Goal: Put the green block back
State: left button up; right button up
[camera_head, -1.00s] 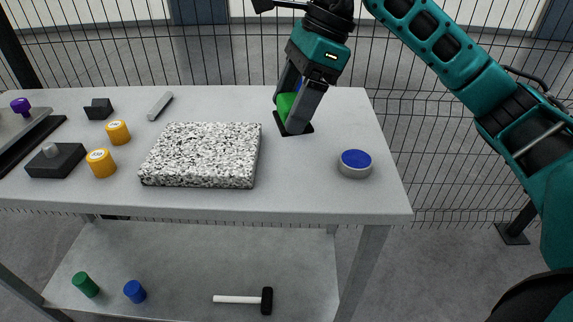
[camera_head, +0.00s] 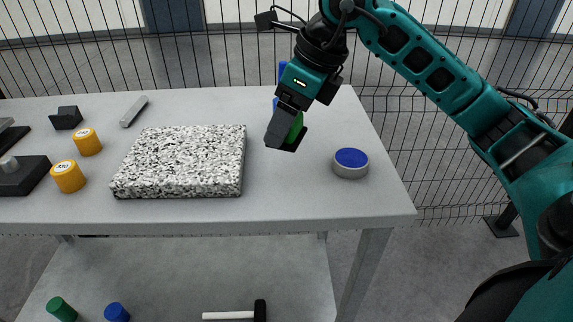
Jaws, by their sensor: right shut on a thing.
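The green block (camera_head: 295,127) is between the fingers of my right gripper (camera_head: 284,130), mostly hidden by the near finger. The gripper is shut on it, tilted, at the back right of the table. A black square patch (camera_head: 299,141) shows at the fingertips, partly hidden by them. I cannot tell whether the block touches it. My left gripper is not in view.
A speckled granite slab (camera_head: 182,160) lies left of the gripper. A round tin with a blue top (camera_head: 351,162) stands to the right. A blue thing (camera_head: 282,70) shows behind the gripper, mostly hidden. Yellow cylinders (camera_head: 69,177) stand left. The grey tabletop (camera_head: 290,195) is clear in front.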

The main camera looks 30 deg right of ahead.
aim_at(279, 175)
notch_tip(279, 175, down, 4)
jog(key=shift+r, duration=0.2)
jog(key=shift+f+b, duration=0.3)
jog(key=shift+f, duration=0.2)
notch_tip(279, 175, down, 3)
jog(key=shift+f+b, duration=0.1)
jog(key=shift+b, duration=0.25)
jog(key=shift+f, duration=0.2)
jog(key=shift+r, duration=0.1)
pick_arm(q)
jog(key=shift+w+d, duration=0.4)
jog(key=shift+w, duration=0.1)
pick_arm(e)
jog(key=o, duration=0.6)
jog(key=shift+f, duration=0.25)
jog(key=shift+c, duration=0.2)
jog(key=o, duration=0.5)
jog(key=shift+r, duration=0.1)
jog(key=shift+c, duration=0.2)
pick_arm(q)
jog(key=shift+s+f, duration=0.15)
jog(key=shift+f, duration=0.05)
